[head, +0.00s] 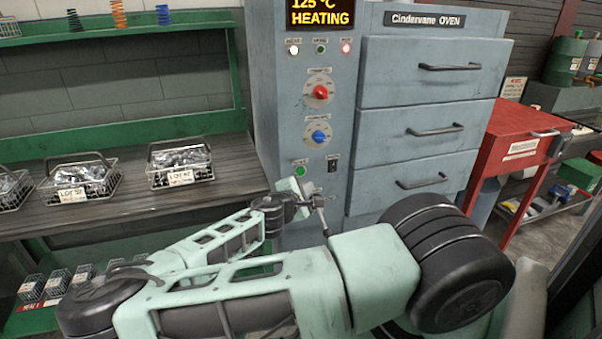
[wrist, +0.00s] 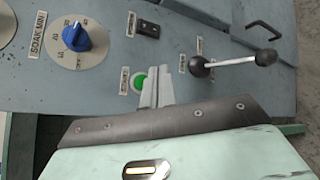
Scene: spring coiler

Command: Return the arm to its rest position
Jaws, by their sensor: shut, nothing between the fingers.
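My gripper (head: 303,184) is shut and empty in front of the lower part of the oven's control column. In the wrist view its two pale fingers (wrist: 147,88) lie together beside the lit green button (wrist: 139,82) and partly overlap it. I cannot tell whether they touch it. The green button also shows in the head view (head: 300,171). My arm (head: 230,290) stretches across the lower part of the head view, bent low before the oven.
The grey oven (head: 430,85) has closed drawers, and its display (head: 320,14) reads 125 °C HEATING. A lever with a black ball (wrist: 268,57) sticks out right of my fingers. Wire baskets (head: 180,164) stand on the bench at left. A red cabinet (head: 520,140) stands right.

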